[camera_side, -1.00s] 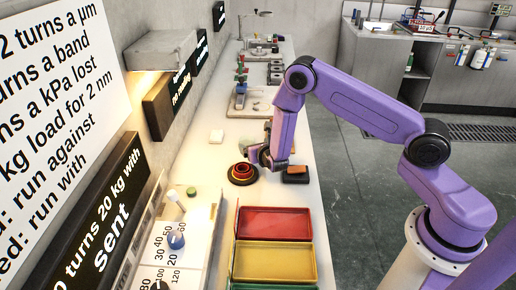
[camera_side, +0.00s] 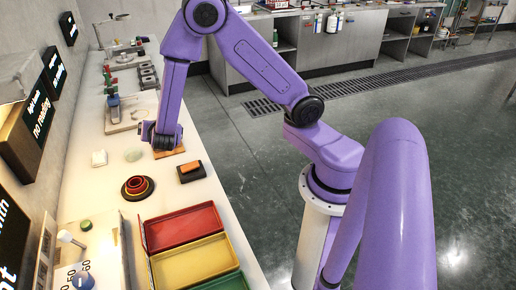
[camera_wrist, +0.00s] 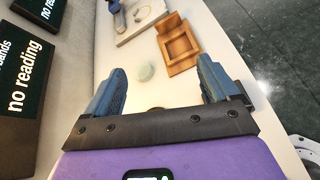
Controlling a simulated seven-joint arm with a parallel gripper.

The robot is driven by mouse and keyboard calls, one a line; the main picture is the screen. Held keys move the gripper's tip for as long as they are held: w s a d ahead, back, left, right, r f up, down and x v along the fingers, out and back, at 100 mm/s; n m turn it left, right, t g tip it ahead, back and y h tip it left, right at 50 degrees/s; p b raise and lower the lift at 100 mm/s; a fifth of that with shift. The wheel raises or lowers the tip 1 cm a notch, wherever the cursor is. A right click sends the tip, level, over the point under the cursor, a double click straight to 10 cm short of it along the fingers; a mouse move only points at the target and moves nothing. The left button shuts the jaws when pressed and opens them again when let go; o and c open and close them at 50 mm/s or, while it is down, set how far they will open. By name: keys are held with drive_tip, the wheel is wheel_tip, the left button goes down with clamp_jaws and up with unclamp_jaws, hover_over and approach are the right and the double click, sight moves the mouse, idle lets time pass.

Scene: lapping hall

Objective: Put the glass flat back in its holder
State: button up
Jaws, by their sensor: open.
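The glass flat (camera_side: 133,155) looks like a pale greenish, translucent disc lying on the white bench. In the wrist view the glass flat (camera_wrist: 146,72) shows between my fingers, nearer the left one. A wooden holder (camera_wrist: 182,47) with a square recess and a raised block stands just beyond it to the right. In the side view only part of the holder (camera_side: 172,153) shows below my gripper (camera_side: 157,138). My gripper (camera_wrist: 162,66) is open and empty, above the bench beside the flat; its height is hard to tell.
Dark and red stacked rings (camera_side: 137,187) and a black block with an orange top (camera_side: 190,170) stand nearer the camera. A small white square piece (camera_side: 99,158) lies left of the flat. Red (camera_side: 183,228), yellow and green trays fill the front. Dark signs line the left.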

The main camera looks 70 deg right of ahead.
drive_tip(key=s+r+m+g+y, duration=0.1)
drive_tip(key=s+r+m+g, duration=0.1)
drive_tip(key=s, duration=0.5)
drive_tip(key=s+a+r+m+g+y, duration=0.1)
drive_tip(key=s+r+m+g, duration=0.1)
drive_tip(key=s+m, duration=0.2)
drive_tip(key=s, duration=0.2)
drive_tip(key=shift+s+a+r, duration=0.25)
drive_tip(key=shift+s, duration=0.1)
drive_tip(key=shift+o, duration=0.4)
drive_tip(key=s+a+r+m+g+y, duration=0.1)
drive_tip(key=s+a+m+g+y, duration=0.1)
drive_tip(key=s, duration=0.7)
drive_tip(key=s+a+r+m+g+y, duration=0.1)
drive_tip(key=s+a+m+g+y, duration=0.1)
drive_tip(key=s+y, duration=0.3)
drive_tip(key=s, duration=0.4)
drive_tip(key=shift+s+a+r+g, duration=0.2)
drive_tip(key=shift+a+r+g, duration=0.15)
drive_tip(key=shift+a+g, duration=0.05)
drive_tip(key=shift+w, duration=0.15)
